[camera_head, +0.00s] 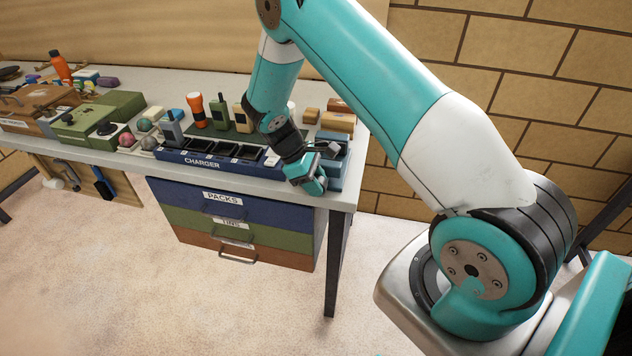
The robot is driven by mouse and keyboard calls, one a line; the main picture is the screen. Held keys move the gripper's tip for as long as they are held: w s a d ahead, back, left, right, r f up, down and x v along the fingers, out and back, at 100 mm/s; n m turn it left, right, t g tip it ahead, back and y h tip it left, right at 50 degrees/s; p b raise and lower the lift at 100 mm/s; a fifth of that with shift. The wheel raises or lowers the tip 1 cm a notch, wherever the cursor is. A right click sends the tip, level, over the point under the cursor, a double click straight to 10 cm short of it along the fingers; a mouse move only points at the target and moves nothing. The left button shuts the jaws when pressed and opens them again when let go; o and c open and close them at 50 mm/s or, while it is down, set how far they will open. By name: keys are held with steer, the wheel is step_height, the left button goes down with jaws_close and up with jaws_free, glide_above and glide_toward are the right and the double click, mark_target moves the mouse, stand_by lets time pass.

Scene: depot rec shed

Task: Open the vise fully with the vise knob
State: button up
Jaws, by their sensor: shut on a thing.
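A blue-grey fixture (340,151) stands at the right front corner of the bench and looks like the vise. Its jaws are partly covered by my arm, so I cannot tell how wide they are. My gripper (314,184) is at the bench's front edge, low against the front of this fixture. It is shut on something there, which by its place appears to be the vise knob. The knob itself is hidden behind the gripper.
Left of my gripper is the dark blue charger (202,163). Radios and an orange torch (196,109) stand behind it. Small wooden blocks (337,121) lie behind the fixture. Drawers (237,205) hang under the bench, beside a dark leg (336,262). Floor in front is clear.

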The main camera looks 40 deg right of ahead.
steer(key=o, duration=0.9)
steer(key=shift+o, duration=0.2)
steer(key=v, duration=1.7)
steer(key=shift+b, duration=0.35)
steer(key=shift+w+r, duration=0.1)
steer(key=shift+r, duration=0.05)
